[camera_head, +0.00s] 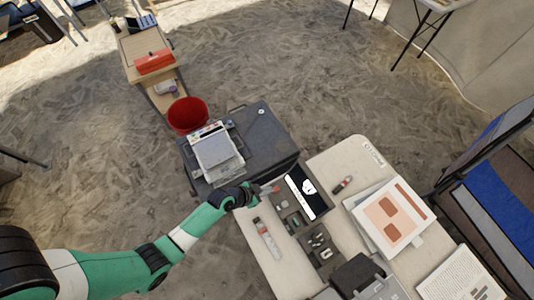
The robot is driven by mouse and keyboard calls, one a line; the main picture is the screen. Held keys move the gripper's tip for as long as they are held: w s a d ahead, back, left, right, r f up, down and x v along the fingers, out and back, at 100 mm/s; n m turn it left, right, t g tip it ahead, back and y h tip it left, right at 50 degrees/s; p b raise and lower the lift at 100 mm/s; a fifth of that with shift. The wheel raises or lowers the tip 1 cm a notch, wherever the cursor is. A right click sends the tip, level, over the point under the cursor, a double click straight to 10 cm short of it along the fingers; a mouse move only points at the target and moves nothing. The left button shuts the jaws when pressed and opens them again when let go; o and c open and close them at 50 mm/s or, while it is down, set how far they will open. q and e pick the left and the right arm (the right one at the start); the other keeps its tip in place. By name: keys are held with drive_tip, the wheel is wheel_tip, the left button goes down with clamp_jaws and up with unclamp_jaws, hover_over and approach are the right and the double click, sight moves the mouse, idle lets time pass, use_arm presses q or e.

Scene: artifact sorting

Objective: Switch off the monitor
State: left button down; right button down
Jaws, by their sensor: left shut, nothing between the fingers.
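A small dark monitor (310,184) lies on the pale table, its black screen lit with a white shape and a white strip along one edge. My left arm comes in from the lower left, and its gripper (270,189) is shut and empty at the monitor's left edge. I cannot tell whether the fingertips touch the monitor. Any switch is too small to make out. My right gripper is not in view.
The pale table (342,152) also holds a marker-like object (342,184), printed sheets (390,217), a dark tray of small parts (319,245) and a pale narrow tool (267,238). A dark case (268,133) with a scale (216,153) and a red bucket (187,115) stand behind.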

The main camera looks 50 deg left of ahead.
use_arm(q)
drive_tip(key=p+v, duration=0.6)
drive_tip(key=v, duration=0.7)
drive_tip(key=shift+d, duration=0.15)
idle(0.3)
